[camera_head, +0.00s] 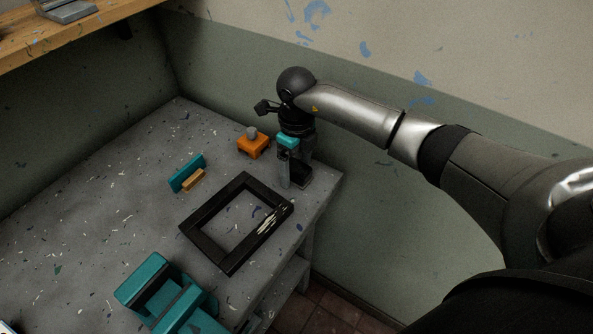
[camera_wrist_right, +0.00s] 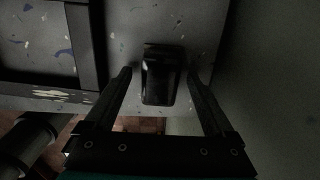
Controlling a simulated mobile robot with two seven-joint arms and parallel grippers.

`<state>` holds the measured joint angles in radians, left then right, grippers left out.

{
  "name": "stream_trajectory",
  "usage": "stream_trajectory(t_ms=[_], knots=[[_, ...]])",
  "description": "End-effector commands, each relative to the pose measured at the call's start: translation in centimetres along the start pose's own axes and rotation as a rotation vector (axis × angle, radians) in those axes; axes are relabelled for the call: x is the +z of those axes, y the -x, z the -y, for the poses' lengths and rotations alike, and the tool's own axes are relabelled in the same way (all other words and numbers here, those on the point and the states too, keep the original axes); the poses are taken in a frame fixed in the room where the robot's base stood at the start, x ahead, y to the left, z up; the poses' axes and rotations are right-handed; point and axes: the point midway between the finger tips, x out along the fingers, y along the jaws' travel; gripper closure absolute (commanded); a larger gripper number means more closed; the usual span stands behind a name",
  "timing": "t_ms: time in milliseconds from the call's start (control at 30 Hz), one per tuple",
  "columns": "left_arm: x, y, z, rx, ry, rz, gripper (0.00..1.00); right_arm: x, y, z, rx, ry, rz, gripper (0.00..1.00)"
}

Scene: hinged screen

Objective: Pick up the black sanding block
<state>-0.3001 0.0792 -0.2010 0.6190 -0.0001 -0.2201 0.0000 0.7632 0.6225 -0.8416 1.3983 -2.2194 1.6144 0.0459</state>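The black sanding block (camera_wrist_right: 160,78) is a dark, glossy, rounded box on the grey table near its edge in the right wrist view. In the head view the block (camera_head: 302,181) shows partly behind my right gripper (camera_head: 294,178). In the right wrist view my right gripper (camera_wrist_right: 160,72) is open, with one finger on each side of the block and a gap visible on both sides. Whether the fingertips reach down to the block's height is hard to tell. My left gripper is not in view.
A black frame (camera_head: 192,236) lies left of the block. An orange block with a grey knob (camera_head: 253,145), a teal-and-orange piece (camera_head: 187,173) and a large teal object (camera_head: 142,278) stand on the table (camera_head: 90,225). A wall rises behind; the table edge is close to the block.

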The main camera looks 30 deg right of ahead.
Motion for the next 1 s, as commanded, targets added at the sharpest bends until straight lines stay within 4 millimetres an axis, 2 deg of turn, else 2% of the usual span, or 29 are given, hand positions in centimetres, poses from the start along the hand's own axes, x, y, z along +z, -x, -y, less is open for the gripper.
stream_trajectory(t_ms=[67,733,767,1000], knots=[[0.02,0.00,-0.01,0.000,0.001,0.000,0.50,0.00,0.03,0.01,0.000,0.000,0.000,0.22],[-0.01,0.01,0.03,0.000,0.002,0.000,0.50,0.00,0.06,0.03,0.000,0.000,0.000,0.97],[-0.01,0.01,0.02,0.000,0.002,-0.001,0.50,0.00,0.06,0.03,0.000,0.000,0.000,1.00],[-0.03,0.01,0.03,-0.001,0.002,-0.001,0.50,0.03,0.12,0.03,0.000,0.000,0.001,1.00]])
